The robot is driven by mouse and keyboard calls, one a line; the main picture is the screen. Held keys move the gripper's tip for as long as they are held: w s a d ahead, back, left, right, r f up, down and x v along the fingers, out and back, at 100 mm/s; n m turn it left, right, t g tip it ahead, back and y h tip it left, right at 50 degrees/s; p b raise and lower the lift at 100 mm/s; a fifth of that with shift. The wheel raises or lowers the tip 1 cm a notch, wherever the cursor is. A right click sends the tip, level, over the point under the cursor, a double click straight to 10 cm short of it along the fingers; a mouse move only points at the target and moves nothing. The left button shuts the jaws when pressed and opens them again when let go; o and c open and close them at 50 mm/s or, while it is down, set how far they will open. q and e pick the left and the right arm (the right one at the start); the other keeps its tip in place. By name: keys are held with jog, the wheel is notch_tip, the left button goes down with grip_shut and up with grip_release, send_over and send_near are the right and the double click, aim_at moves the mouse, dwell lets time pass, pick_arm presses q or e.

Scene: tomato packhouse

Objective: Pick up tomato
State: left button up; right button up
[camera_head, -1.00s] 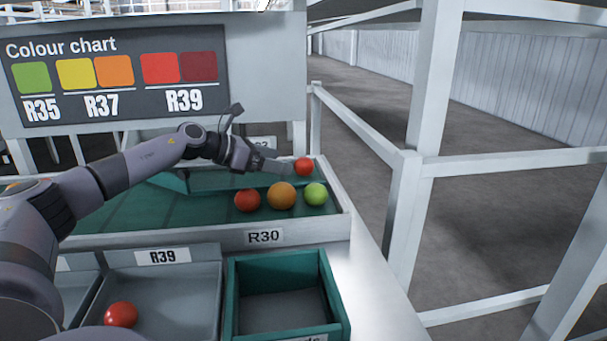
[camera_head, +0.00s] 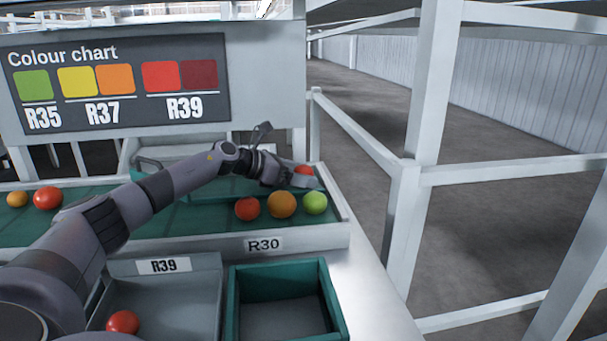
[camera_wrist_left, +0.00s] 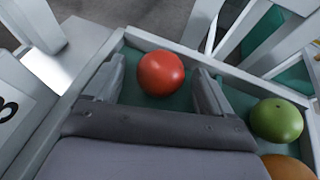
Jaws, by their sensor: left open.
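A red tomato (camera_head: 303,171) lies in the far right corner of the green-lined tray R30 (camera_head: 200,243). My left gripper (camera_head: 300,178) is open and reaches to this tomato, covering part of it in the head view. In the left wrist view the red tomato (camera_wrist_left: 161,73) sits between the two spread fingers (camera_wrist_left: 157,90), near their tips, with a gap to each side. In front of the gripper lie a red tomato (camera_head: 247,208), an orange tomato (camera_head: 282,204) and a green tomato (camera_head: 315,203). The right gripper does not show.
The tray wall (camera_wrist_left: 140,38) runs close beyond the tomato. A larger red tomato (camera_head: 47,198) and a small orange one (camera_head: 17,199) lie at the left. The R39 bin (camera_head: 160,290) holds one red tomato (camera_head: 122,322). The green crate (camera_head: 233,300) beside it looks empty.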

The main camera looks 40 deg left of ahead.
pick_arm(q)
jog(key=c, duration=0.9)
jog(key=shift+c, duration=0.2)
